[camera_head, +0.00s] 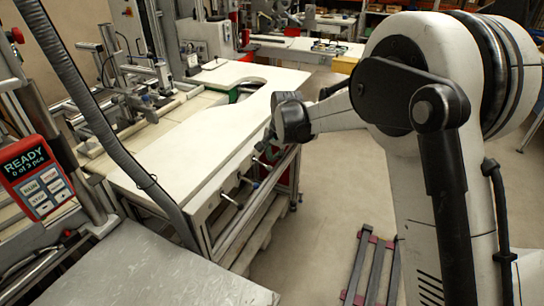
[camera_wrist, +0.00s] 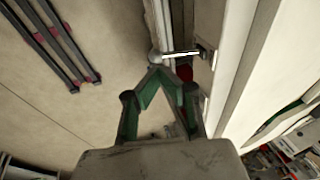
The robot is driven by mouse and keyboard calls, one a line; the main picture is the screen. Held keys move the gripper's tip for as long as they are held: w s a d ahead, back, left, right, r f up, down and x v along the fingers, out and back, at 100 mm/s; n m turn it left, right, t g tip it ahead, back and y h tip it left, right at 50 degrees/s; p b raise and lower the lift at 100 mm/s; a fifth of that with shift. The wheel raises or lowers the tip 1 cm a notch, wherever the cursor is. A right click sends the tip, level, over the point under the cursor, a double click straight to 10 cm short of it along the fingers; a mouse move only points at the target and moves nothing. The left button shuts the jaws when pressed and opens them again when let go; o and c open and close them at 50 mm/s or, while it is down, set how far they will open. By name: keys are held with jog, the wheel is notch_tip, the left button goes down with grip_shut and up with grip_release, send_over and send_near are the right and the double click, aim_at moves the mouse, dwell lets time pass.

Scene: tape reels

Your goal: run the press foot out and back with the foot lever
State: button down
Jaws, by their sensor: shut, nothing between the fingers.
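Several short levers with pale rods stick out from the side of the white-topped table in the head view, among them a near lever (camera_head: 229,201) and a middle lever (camera_head: 246,181). I cannot tell which of them is the foot lever. My gripper (camera_head: 265,142) is at the table's side near the farthest lever. In the wrist view my gripper (camera_wrist: 160,74) has its green fingers closed together and empty. A lever (camera_wrist: 180,53) with a round grey knob lies just beyond the fingertips; I cannot tell whether they touch. The press foot is not clearly identifiable.
The white table (camera_head: 205,140) stands left of my arm. A red control box (camera_head: 37,177) reads READY, 0 of 3 pcs. A grey hose (camera_head: 100,115) crosses at left. Dark rails with red ends (camera_head: 371,268) lie on the floor, which is otherwise open.

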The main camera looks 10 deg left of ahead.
jog(key=shift+r, duration=0.1)
jog(key=s+d+r, duration=0.2)
jog(key=d+r, duration=0.1)
jog(key=r, duration=0.3)
jog(key=s+d+r+p, duration=0.1)
jog(key=s+d+r, duration=0.1)
jog(key=r, duration=0.3)
jog(key=shift+d+r, duration=0.35)
jog(key=shift+d, duration=0.25)
jog(key=shift+s, duration=0.1)
